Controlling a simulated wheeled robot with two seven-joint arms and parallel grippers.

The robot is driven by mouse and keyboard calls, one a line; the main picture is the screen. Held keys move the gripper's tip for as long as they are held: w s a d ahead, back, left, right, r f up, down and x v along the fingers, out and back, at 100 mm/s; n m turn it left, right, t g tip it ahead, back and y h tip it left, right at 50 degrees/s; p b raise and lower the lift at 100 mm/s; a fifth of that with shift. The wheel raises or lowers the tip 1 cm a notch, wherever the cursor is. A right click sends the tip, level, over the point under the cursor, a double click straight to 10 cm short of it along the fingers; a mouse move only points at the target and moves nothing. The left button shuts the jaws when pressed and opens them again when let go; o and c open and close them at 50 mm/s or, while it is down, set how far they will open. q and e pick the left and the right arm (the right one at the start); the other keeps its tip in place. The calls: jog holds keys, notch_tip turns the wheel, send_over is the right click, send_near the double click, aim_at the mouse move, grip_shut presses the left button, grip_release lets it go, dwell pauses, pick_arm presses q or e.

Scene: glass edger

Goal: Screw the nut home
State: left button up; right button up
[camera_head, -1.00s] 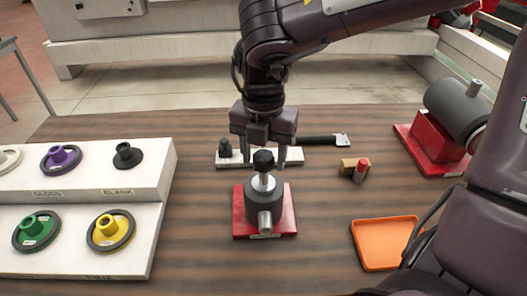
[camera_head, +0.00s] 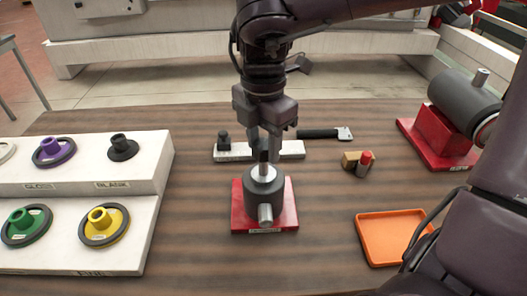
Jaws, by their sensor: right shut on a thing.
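The black nut (camera_head: 263,151) sits at the top of the metal spindle (camera_head: 265,171), which rises from a grey cylinder (camera_head: 264,187) on a red base (camera_head: 287,217). My right gripper (camera_head: 264,150) points down from above, its fingers on either side of the nut and shut on it. The fingers hide part of the nut, so its threads and how far it sits on the spindle cannot be seen. My left gripper is not in view.
A white two-step rack (camera_head: 150,210) with coloured wheels stands at left. Behind the spindle lies a white bar (camera_head: 290,150) with a black knob, beside a black-handled tool (camera_head: 320,134). An orange tray (camera_head: 392,238) and a grey motor on a red base (camera_head: 440,145) are at right.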

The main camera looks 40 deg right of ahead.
jog(key=m+b, duration=0.2)
jog(key=m, duration=0.1)
jog(key=m+b, duration=0.2)
jog(key=m, duration=0.1)
jog(key=m+b, duration=0.2)
jog(key=m, duration=0.1)
jog(key=shift+f, duration=0.3)
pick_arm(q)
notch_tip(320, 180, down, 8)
pick_arm(e)
jog(key=shift+r+m+b, duration=0.1)
jog(key=shift+m+b, duration=0.25)
jog(key=shift+m, duration=0.55)
jog(key=m+b, duration=0.2)
jog(key=m, duration=0.4)
jog(key=shift+m+b, duration=0.4)
jog(key=shift+r+m, duration=0.2)
jog(key=shift+m, duration=0.6)
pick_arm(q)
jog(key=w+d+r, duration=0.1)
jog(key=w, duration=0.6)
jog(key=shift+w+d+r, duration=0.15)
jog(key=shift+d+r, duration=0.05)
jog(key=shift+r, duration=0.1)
pick_arm(e)
jog(key=shift+m, duration=1.2)
jog(key=o, duration=0.9)
